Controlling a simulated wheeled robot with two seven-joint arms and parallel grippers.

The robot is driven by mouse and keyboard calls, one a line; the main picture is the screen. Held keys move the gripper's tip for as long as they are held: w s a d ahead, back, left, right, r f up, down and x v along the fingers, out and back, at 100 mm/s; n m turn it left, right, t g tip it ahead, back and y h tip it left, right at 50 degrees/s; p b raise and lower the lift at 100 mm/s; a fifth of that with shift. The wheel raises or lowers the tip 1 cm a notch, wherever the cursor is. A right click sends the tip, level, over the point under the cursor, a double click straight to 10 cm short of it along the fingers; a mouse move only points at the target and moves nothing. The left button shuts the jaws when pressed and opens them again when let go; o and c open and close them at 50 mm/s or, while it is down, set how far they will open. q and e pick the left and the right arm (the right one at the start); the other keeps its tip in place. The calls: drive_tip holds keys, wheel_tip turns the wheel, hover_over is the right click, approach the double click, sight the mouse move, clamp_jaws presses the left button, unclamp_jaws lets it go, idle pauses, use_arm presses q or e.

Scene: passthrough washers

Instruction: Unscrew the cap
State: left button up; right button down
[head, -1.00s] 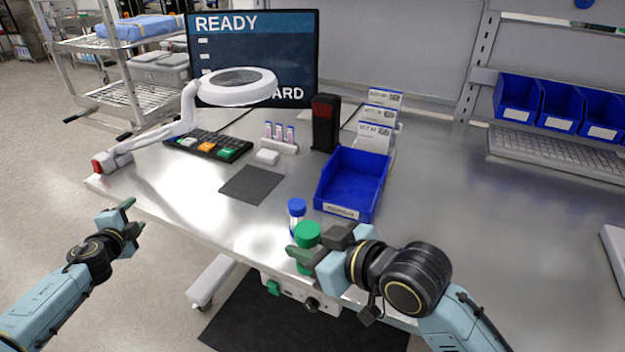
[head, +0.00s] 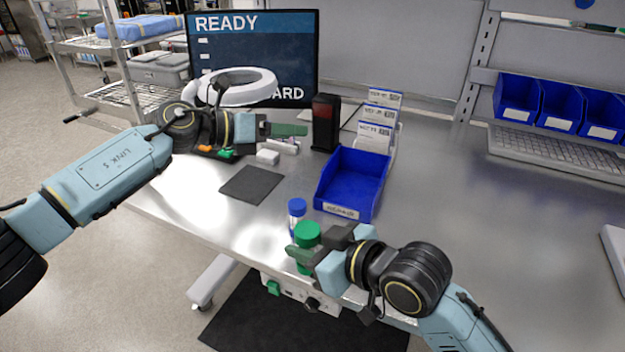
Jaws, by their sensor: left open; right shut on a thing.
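A container with a green cap (head: 307,233) stands upright near the table's front edge. My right gripper (head: 310,258) is shut around its body just below the cap. A tube with a blue cap (head: 297,206) stands just behind it. The lower part of the green-capped container is partly hidden by my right gripper.
A blue bin (head: 352,184) stands right of the capped containers, with a dark tower (head: 325,122) behind it. A dark mat (head: 252,184) and a white block (head: 268,157) lie left of it. A ring-shaped lamp (head: 240,88) is at the back left. The table's right side is mostly clear.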

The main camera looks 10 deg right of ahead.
use_arm(q)
drive_tip(key=s+d+r+m+g+y, duration=0.2)
drive_tip(key=s+d+m+g, duration=0.2)
drive_tip(key=s+d+m, duration=0.25)
drive_tip(key=m+y, duration=1.2)
drive_tip(key=m, duration=0.2)
hover_over(313, 228)
drive_tip(key=shift+w+d+f+n, duration=0.15)
drive_tip(key=shift+d+f+n, duration=0.1)
drive_tip(key=shift+d, duration=0.1)
drive_tip(key=shift+a, duration=0.25)
drive_tip(key=shift+a+f, duration=0.1)
drive_tip(key=shift+f, duration=0.1)
wheel_tip(313, 228, down, 8)
drive_tip(key=shift+r, duration=0.25)
drive_tip(key=shift+c, duration=0.5)
